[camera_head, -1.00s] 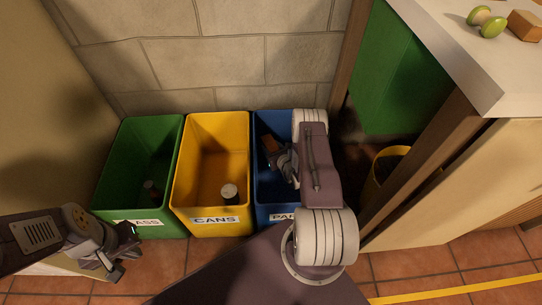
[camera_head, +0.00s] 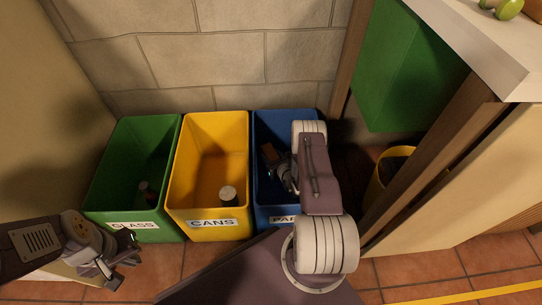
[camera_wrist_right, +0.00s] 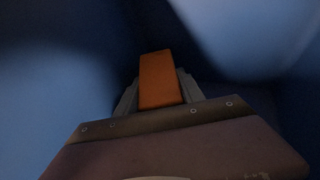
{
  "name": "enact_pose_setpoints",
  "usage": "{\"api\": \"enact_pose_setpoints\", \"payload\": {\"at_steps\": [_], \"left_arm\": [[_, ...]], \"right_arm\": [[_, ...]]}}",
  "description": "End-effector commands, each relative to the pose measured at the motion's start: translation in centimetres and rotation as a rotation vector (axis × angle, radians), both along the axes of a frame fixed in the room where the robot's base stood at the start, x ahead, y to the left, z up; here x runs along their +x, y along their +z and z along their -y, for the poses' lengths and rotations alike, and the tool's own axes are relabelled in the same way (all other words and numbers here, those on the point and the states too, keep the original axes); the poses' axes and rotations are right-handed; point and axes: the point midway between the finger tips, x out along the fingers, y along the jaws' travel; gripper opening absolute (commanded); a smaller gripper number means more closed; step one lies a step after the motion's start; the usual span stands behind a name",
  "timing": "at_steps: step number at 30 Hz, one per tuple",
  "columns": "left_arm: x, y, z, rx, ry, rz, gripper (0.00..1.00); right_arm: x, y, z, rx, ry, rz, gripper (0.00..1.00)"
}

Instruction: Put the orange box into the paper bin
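The orange box (camera_wrist_right: 158,78) is between the two fingers of my right gripper (camera_wrist_right: 160,92), which touch its sides in the right wrist view. In the head view the box (camera_head: 268,153) shows as a small dark orange patch inside the blue paper bin (camera_head: 262,214), below its rim. My right gripper (camera_head: 272,170) reaches down into that bin and is partly hidden by my arm. Blue walls surround the box in the wrist view. My left gripper (camera_head: 123,262) is open and empty in front of the green bin.
The yellow cans bin (camera_head: 208,231) and green glass bin (camera_head: 132,232) stand left of the paper bin, each with a small item inside. A counter (camera_head: 485,50) and its wooden post are close on the right, with another yellow-rimmed bin (camera_head: 380,178) below. A stone wall is behind.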

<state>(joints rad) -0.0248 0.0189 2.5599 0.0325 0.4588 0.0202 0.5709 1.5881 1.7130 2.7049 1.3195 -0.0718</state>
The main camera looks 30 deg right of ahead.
Motion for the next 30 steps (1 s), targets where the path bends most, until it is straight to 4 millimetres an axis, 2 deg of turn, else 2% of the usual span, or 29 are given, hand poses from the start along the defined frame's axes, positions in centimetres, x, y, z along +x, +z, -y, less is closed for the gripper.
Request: {"api": "enact_pose_setpoints", "payload": {"at_steps": [1,2,11,14,18,21,25,30], "left_arm": [[0.0,0.0,0.0,0.000,0.000,0.000,0.00],[0.0,0.0,0.0,0.000,0.000,0.000,0.00],[0.0,0.2,0.0,0.000,0.000,0.000,0.00],[0.0,1.3,0.0,0.000,0.000,0.000,0.00],[0.0,4.1,0.0,0.000,0.000,0.000,0.00],[0.0,5.5,0.0,0.000,0.000,0.000,0.00],[0.0,6.3,0.0,0.000,0.000,0.000,0.00],[0.0,6.4,0.0,0.000,0.000,0.000,0.00]], "right_arm": [[0.0,0.0,0.0,0.000,0.000,0.000,0.59],[0.0,0.0,0.0,0.000,0.000,0.000,0.67],[0.0,0.2,0.0,0.000,0.000,0.000,0.67],[0.0,1.7,0.0,0.000,0.000,0.001,0.67],[-2.8,3.3,-0.3,0.004,-0.004,-0.005,0.67],[-4.7,4.0,-0.5,0.003,-0.003,-0.003,0.67],[-6.4,4.3,-0.6,0.002,-0.002,-0.002,0.67],[-6.9,4.2,-0.8,0.000,0.000,0.000,0.67]]}}
